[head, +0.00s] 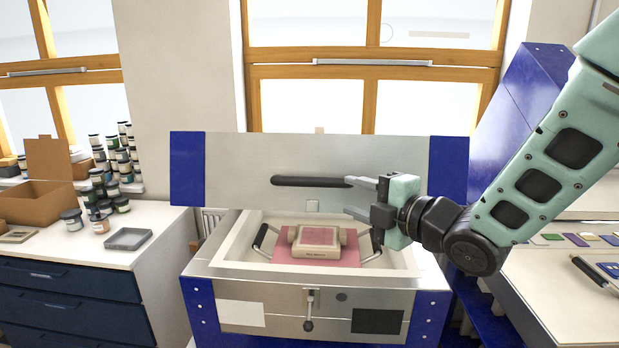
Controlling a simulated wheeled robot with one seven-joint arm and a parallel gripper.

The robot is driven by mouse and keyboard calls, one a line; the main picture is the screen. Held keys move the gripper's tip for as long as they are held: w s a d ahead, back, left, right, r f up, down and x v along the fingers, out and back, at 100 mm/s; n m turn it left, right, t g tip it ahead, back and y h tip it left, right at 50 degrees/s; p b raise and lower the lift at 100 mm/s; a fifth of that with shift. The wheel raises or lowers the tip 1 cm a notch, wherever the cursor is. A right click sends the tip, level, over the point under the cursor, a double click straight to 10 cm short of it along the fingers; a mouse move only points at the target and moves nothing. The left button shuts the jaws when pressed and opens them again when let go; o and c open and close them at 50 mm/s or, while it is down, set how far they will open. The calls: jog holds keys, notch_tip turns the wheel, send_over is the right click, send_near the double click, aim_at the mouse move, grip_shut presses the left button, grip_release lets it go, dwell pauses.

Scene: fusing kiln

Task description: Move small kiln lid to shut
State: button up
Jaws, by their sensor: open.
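The small kiln stands at the centre of the head view, with a silver and blue body (262,297) and a pale rim around its chamber. Its lid (235,165) is raised behind the chamber, a silver panel with blue ends. A black bar handle (310,182) runs across the lid's face. My gripper (350,197) is open in front of the lid's right half. Its upper finger is at the handle's right end, where I cannot tell contact from overlap. Its lower finger lies below the handle. Part of the lid is hidden behind my gripper.
A pink slab with a block (318,240) sits inside the chamber between black handles. A white counter (90,240) with jars, a box and a grey tray stands left. A worktop (560,280) with coloured tiles and a blue cabinet are right.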

aim_at(314, 185)
jog(key=p+x, duration=0.4)
jog(key=x, duration=0.9)
jog(key=shift+a+f+p, duration=0.1)
jog(key=shift+p, duration=0.2)
grip_shut()
jog(key=shift+f, duration=0.1)
